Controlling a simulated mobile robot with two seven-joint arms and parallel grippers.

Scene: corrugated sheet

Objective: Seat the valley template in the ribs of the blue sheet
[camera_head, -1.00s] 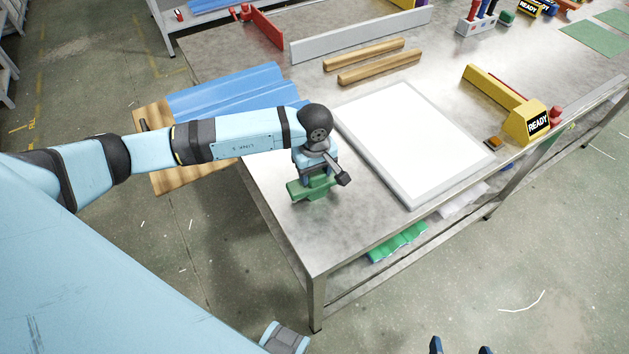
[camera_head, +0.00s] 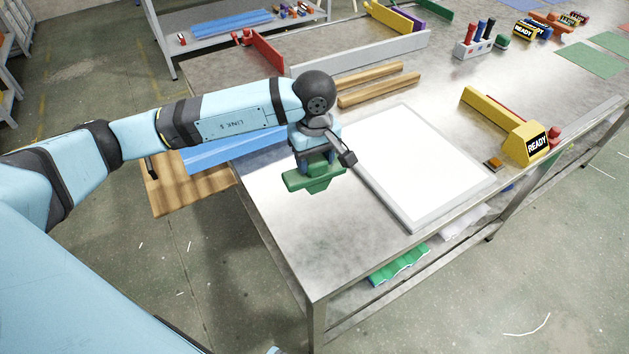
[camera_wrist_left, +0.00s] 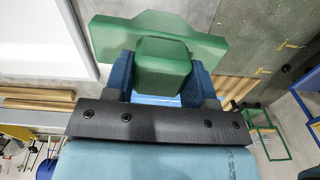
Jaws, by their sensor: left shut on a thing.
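My left gripper (camera_head: 318,158) is shut on the green valley template (camera_head: 314,178) and holds it above the near left part of the metal table. In the left wrist view the template (camera_wrist_left: 108,42) shows as a green plate with a block between the blue fingers (camera_wrist_left: 165,82). The blue ribbed sheet (camera_head: 222,152) lies at the table's left end, partly hidden behind my left arm. The template is apart from it, to its right and nearer. My right gripper does not show clearly in any view.
A white panel with a grey frame (camera_head: 408,222) lies right of the gripper. Two wooden bars (camera_head: 375,90) and a grey rail (camera_head: 350,55) lie behind. A wooden board (camera_head: 165,195) sticks out at the left. A yellow READY stand (camera_head: 522,142) is at the right.

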